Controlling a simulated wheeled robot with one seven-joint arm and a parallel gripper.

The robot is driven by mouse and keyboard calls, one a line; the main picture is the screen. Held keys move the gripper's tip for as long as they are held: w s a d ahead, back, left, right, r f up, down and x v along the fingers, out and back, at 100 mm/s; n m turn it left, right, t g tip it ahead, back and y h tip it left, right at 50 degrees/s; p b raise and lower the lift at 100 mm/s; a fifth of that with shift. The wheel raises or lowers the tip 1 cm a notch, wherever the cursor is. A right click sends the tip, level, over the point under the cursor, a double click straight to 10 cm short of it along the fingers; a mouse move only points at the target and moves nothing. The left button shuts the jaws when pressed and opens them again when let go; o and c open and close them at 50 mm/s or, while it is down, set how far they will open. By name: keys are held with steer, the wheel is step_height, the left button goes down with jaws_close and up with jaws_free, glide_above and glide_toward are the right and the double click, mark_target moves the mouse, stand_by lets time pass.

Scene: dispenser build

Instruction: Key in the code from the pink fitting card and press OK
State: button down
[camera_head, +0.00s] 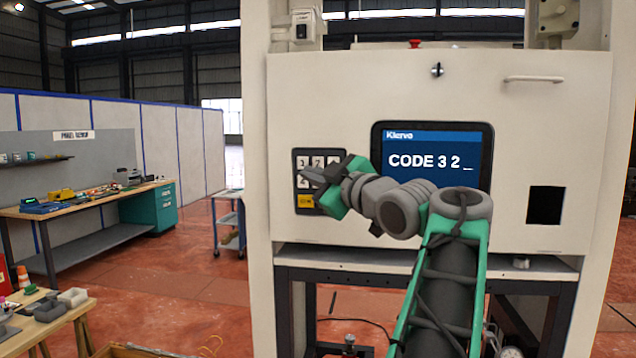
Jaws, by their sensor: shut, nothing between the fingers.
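The keypad (299,155) is a dark panel on the front of the cream machine, with pale keys and a yellow key (305,201) at lower left. Its top row shows; my gripper and arm hide much of the lower rows. My gripper (308,177) is shut and empty, pointing left in front of the keypad's middle rows. I cannot tell whether its tip touches a key. The screen (430,160) right of the keypad reads "Klervo" and "CODE 3 2 _". I see no pink fitting card in this view.
The machine front (340,90) has a handle (533,79) and a dark square opening (543,205). A red button (415,44) sits on top. A workbench (90,200) with tools and a small cart (229,222) stand at left. Red floor lies open between them.

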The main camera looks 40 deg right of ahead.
steer(key=w+d+f+n+g+p, duration=0.1)
steer(key=w+d+f+p, duration=0.2)
steer(key=w+d+p, duration=0.2)
steer(key=shift+w+d+f+g+p, duration=0.35)
steer(key=shift+d+p, duration=0.3)
steer(key=shift+d, duration=0.35)
steer(key=shift+w, duration=0.1)
stand_by(1.7)
steer(key=shift+w+d, duration=0.2)
steer(key=shift+d, duration=0.15)
